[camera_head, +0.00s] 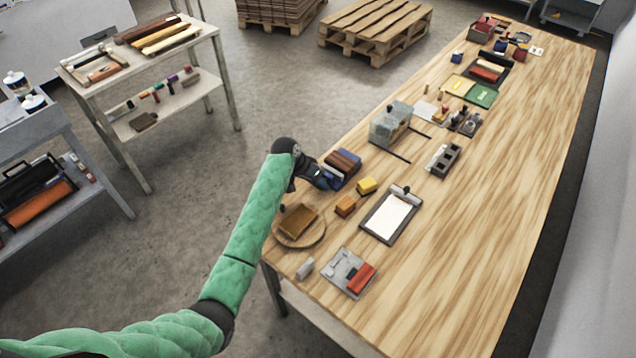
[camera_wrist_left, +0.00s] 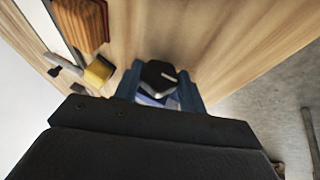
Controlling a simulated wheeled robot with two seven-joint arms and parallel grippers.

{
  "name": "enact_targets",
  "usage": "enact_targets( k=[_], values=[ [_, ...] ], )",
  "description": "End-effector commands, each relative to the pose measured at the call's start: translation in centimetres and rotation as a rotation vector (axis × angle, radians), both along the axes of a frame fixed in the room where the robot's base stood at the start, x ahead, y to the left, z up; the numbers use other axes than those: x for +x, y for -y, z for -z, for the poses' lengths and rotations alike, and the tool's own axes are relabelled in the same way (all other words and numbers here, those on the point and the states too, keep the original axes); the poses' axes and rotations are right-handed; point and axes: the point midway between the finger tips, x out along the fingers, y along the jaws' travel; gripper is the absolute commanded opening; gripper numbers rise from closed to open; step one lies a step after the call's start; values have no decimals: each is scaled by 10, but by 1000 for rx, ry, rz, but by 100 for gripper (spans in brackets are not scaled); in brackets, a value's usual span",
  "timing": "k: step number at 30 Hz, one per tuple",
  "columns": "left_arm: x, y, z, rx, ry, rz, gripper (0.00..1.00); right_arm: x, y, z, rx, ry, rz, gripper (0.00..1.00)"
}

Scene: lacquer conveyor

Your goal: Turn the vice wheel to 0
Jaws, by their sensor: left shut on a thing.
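The vice (camera_head: 343,165), a blue body with brown blocks on top, sits at the left edge of the wooden table. Its wheel (camera_wrist_left: 158,74) is a dark knob with a pale mark on its face, seen in the left wrist view. My left gripper (camera_head: 326,181) reaches the near side of the vice. In the left wrist view, the two blue-grey fingers of the gripper (camera_wrist_left: 160,88) stand on either side of the wheel, shut on it. The wheel is hidden by the gripper in the head view. I cannot read any number on it. My right gripper is out of view.
A yellow block (camera_head: 367,186) and an orange block (camera_head: 345,206) lie close to the vice. A clipboard (camera_head: 407,193), a round wooden board (camera_head: 284,230) and a clear box (camera_head: 390,124) are nearby. The right side of the table is clear.

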Motion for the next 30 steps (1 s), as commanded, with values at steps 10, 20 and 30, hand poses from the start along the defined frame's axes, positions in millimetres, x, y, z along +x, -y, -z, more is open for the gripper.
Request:
enact_targets(
  k=[10,20,30],
  values=[
    [3,-3,0,-149,-108,-2,18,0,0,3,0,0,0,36],
    [3,-4,1,-191,-138,-1,18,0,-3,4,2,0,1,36],
    [3,-4,0,-191,-137,-2,49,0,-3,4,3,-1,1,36]
  ],
)
